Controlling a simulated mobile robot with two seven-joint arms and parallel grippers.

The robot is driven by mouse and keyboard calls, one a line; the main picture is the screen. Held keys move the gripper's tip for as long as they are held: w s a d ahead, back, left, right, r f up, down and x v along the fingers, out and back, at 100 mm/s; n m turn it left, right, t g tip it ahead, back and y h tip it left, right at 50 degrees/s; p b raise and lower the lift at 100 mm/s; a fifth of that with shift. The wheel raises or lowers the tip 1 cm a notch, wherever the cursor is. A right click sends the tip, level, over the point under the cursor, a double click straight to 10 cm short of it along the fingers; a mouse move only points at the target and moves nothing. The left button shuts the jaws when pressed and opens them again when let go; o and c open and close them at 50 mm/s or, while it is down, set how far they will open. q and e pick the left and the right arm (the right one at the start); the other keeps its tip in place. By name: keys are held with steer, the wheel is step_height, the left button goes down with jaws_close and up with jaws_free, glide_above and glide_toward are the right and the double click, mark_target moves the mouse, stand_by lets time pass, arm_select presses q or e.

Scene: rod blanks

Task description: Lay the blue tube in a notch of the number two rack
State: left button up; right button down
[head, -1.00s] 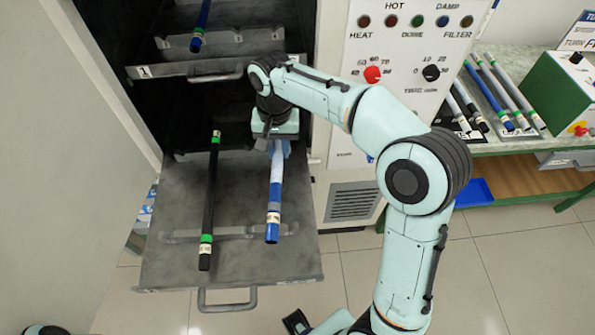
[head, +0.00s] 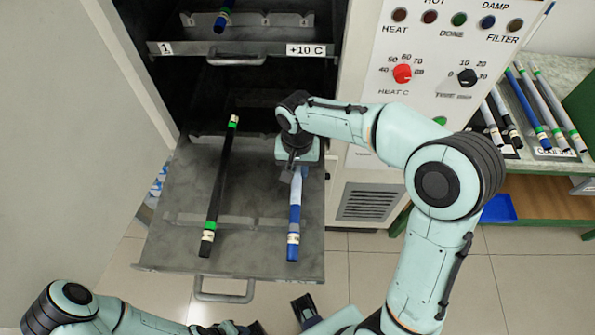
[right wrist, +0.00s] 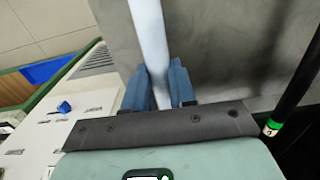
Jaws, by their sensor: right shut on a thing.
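The blue tube (head: 294,220) has a pale upper part, a blue lower part and a white band near its lower end. My right gripper (head: 295,172) is shut on its upper part; in the right wrist view the blue fingers close around the pale tube (right wrist: 147,35). The tube is over the right side of the pulled-out lower drawer (head: 260,262). I cannot tell whether it touches the notched rack (head: 240,221) in that drawer. No number shows on this drawer. My left arm is at the bottom left; its gripper (head: 240,328) is partly cut off.
A black tube (head: 216,185) with green bands lies across the drawer's left side. The upper drawer (head: 225,48), labelled 1 and +10 C, holds another blue tube (head: 222,17). The control panel (head: 440,70) stands to the right. Several tubes lie on the bench beyond.

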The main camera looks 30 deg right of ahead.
mark_target(297, 171)
steer(key=shift+f, duration=0.65)
steer(key=shift+f, duration=0.2)
steer(key=c, duration=0.9)
jaws_free()
steer(key=shift+r, duration=0.15)
steer(key=shift+r, duration=0.3)
step_height(297, 171, up, 12)
steer(key=shift+f+p, duration=0.2)
steer(key=shift+p, duration=0.65)
